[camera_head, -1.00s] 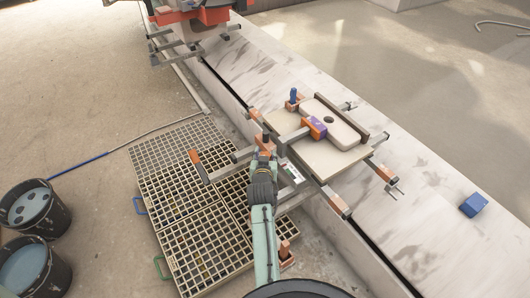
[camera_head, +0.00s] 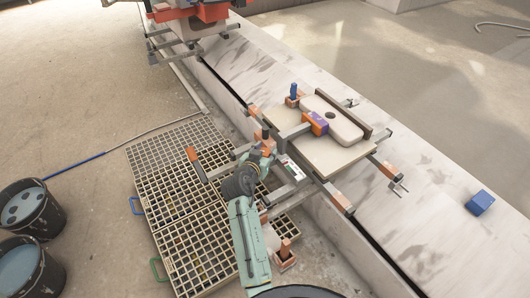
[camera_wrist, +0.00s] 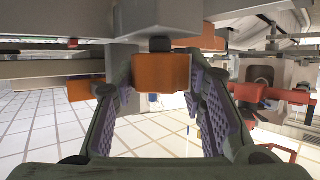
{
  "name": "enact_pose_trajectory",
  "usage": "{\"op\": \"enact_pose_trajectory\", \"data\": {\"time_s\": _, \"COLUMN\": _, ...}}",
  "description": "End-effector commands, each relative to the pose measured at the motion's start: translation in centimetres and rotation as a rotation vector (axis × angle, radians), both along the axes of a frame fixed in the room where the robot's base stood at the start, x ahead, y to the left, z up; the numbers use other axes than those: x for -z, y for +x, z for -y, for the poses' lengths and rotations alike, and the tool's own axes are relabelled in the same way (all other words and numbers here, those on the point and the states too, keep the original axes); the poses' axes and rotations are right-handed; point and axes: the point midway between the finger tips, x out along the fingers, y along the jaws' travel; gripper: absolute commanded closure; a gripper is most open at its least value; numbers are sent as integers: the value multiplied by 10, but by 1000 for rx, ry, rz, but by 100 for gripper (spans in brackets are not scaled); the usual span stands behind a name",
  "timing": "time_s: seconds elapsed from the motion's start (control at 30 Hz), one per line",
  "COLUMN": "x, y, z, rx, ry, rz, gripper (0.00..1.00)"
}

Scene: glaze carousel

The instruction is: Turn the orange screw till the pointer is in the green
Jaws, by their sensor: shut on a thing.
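In the wrist view an orange block-shaped screw head (camera_wrist: 162,74) sits between the purple-padded fingers of my gripper (camera_wrist: 163,85), with a dark round stud above it. My gripper is shut on it. In the head view my gripper (camera_head: 264,149) is at the near side of the clamp frame, and the hand hides most of the screw. A small white scale plate (camera_head: 291,167) with coloured marks lies just right of my gripper. The pointer and its place against the green are too small to tell.
The clamp frame holds a pale board (camera_head: 335,160) on the long stone ledge (camera_head: 430,195). A blue block (camera_head: 479,203) lies on the ledge at right. Floor grates (camera_head: 175,165) lie at left, with two dark buckets (camera_head: 35,212) beyond. An orange-ended bar (camera_head: 194,154) sticks out left of my gripper.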

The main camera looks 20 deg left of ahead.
Motion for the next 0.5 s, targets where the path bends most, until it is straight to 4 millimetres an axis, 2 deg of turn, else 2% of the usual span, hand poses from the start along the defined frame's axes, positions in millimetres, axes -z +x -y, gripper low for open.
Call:
{"op": "enact_pose_trajectory", "data": {"time_s": 0.07, "x": 1, "y": -1, "z": 0, "rx": -1, "ry": -2, "rz": -3, "gripper": 90}}
{"op": "enact_pose_trajectory", "data": {"time_s": 0.1, "x": 1, "y": -1, "z": 0, "rx": -1, "ry": -2, "rz": -3, "gripper": 61}}
{"op": "enact_pose_trajectory", "data": {"time_s": 0.4, "x": 1, "y": 0, "z": 0, "rx": -1, "ry": -2, "rz": -2, "gripper": 41}}
{"op": "enact_pose_trajectory", "data": {"time_s": 0.5, "x": 1, "y": 0, "z": 0, "rx": 0, "ry": -1, "rz": -2, "gripper": 41}}
